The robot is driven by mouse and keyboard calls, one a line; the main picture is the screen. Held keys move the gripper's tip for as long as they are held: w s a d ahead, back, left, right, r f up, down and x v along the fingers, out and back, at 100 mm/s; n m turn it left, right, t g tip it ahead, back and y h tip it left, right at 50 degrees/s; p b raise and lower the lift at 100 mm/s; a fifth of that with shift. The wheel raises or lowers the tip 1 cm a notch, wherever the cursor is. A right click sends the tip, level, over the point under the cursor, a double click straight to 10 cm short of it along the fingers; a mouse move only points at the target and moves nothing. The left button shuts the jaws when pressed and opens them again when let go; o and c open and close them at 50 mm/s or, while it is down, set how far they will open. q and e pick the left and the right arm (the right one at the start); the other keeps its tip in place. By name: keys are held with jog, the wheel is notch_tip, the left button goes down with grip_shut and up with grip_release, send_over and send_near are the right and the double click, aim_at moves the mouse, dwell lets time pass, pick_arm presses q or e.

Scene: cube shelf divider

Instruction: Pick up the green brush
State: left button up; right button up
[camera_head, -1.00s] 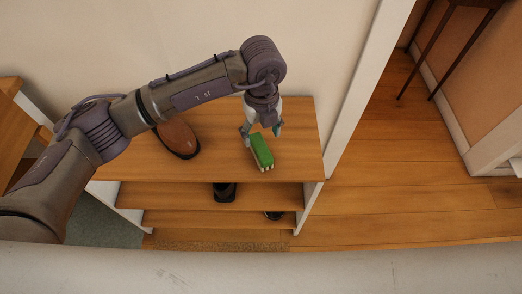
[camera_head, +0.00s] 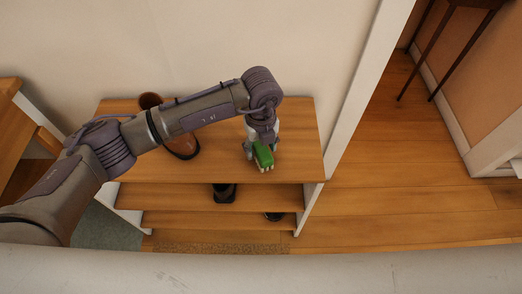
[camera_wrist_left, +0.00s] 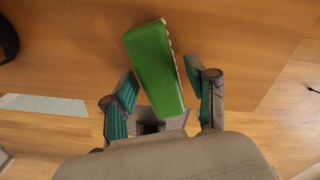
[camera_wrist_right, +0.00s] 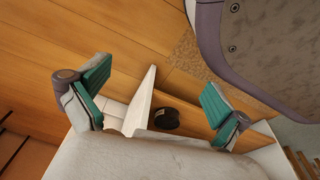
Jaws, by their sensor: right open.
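The green brush (camera_head: 264,156) lies on the top board of the wooden shelf, bristles at one side. My left gripper (camera_head: 262,148) is down over the brush from behind. In the left wrist view the brush (camera_wrist_left: 154,68) lies tilted, its near end between the open fingers (camera_wrist_left: 160,106), with a gap visible on both sides. The right gripper does not show in the head view. In the right wrist view its fingers (camera_wrist_right: 155,98) are wide apart and empty.
A brown shoe (camera_head: 182,146) is on the top board (camera_head: 220,170), partly behind my left arm. Dark items (camera_head: 223,193) sit on the lower boards. A white panel (camera_head: 350,95) bounds the shelf's right side. Wooden floor (camera_head: 410,200) lies beyond it.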

pick_arm(q)
grip_shut()
pick_arm(e)
jog(key=shift+s+f, duration=0.1)
jog(key=shift+s, duration=0.1)
pick_arm(q)
jog(key=shift+r, duration=0.15)
notch_tip(320, 180, up, 4)
jog(key=shift+r, duration=0.1)
jog(key=s+d+r, duration=0.2)
jog(key=d+r, duration=0.4)
jog(key=d, duration=0.5)
jog(key=shift+s+d+r, duration=0.25)
jog(key=shift+s+r, duration=0.05)
jog(key=shift+s, duration=0.05)
pick_arm(e)
jog(key=shift+f, duration=0.15)
jog(key=shift+d, duration=0.1)
